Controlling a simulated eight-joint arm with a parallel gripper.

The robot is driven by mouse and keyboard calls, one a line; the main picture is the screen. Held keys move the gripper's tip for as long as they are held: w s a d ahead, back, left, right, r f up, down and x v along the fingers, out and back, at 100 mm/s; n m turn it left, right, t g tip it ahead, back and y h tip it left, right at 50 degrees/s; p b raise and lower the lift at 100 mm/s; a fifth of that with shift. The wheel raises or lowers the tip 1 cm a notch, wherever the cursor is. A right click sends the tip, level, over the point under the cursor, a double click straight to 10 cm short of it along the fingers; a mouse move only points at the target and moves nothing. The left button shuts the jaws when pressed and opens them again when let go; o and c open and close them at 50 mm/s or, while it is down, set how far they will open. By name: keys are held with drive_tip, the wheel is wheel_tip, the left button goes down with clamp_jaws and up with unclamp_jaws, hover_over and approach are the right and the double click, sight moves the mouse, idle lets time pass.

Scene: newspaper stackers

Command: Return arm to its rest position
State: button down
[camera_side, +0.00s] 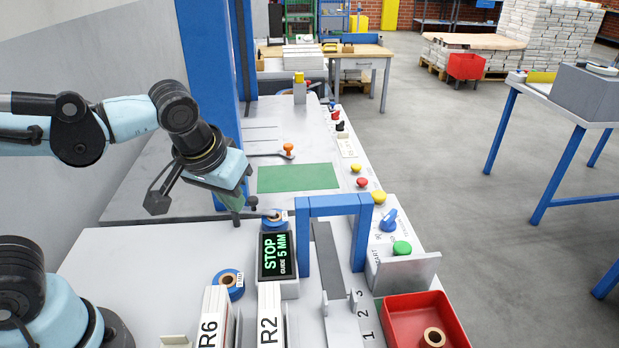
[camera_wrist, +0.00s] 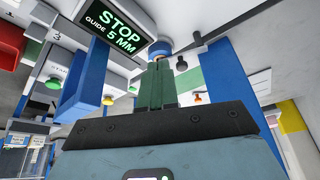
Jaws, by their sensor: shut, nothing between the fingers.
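My gripper (camera_side: 236,208) hangs from the light-blue arm at the left of the side view, tilted down over the white worktop. Its green fingers are shut with nothing between them. In the wrist view the closed fingers (camera_wrist: 157,84) point up the picture toward a blue tape roll (camera_wrist: 160,49). In the side view that roll (camera_side: 270,222) sits behind the display, just right of the fingertips. I cannot tell whether the fingertips touch anything. The black display (camera_side: 276,255) reads "STOP GUIDE 5 MM"; it also shows in the wrist view (camera_wrist: 113,30).
A blue arch (camera_side: 333,203) stands right of the display. R6 (camera_side: 212,318) and R2 (camera_side: 269,318) holders and another blue roll (camera_side: 229,284) are in front. A red bin (camera_side: 425,322) holds a roll. Buttons line the right edge; a green pad (camera_side: 298,178) lies behind.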

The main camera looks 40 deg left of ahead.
idle(0.3)
drive_tip(key=shift+s+a+m+t+h, duration=0.2)
drive_tip(key=shift+a+m+t+h, duration=0.1)
drive_tip(key=shift+a+m+t, duration=0.6)
drive_tip(key=shift+s+a+m+t+h, duration=0.15)
drive_tip(key=shift+a+m+t+h, duration=0.15)
drive_tip(key=shift+a+m+t, duration=0.55)
